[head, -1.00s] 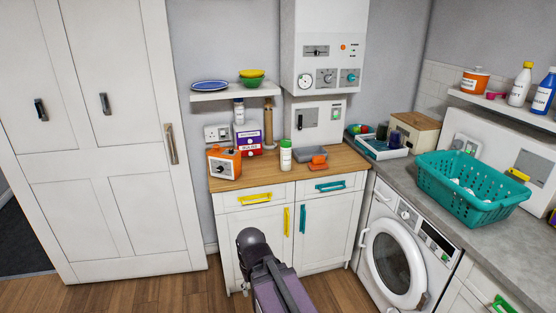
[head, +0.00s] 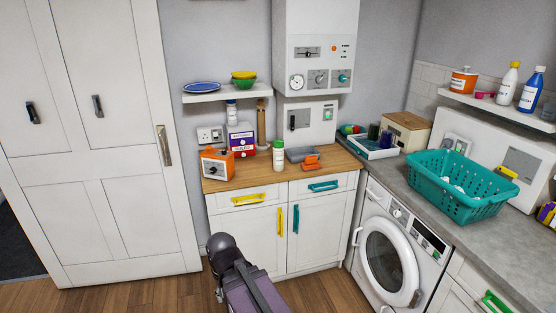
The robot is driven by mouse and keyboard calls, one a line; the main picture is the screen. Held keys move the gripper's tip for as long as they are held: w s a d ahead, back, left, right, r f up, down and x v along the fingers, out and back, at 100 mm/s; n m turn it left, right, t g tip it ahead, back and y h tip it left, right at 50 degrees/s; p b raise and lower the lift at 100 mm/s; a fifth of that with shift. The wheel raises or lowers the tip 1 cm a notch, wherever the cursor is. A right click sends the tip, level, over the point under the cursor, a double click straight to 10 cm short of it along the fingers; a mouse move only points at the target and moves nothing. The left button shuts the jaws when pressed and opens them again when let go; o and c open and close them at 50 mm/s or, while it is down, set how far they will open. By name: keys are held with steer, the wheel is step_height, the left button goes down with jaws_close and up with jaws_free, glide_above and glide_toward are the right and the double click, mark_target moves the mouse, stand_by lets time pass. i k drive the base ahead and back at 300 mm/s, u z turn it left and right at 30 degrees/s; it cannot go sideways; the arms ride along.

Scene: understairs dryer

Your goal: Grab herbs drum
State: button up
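A white cylindrical container with a green lid (head: 279,156) stands upright on the wooden counter (head: 238,184), near its front edge. It is the thing most like a herbs drum, but its label is too small to read. A small white jar with a blue lid (head: 231,113) stands farther back, under the wall shelf. My gripper is not in view.
A teal basket (head: 468,207) sits on the right worktop.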

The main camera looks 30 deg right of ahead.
mark_target(279, 154)
steer(key=z, duration=0.05)
steer(key=i, duration=1)
steer(key=u, duration=0.05)
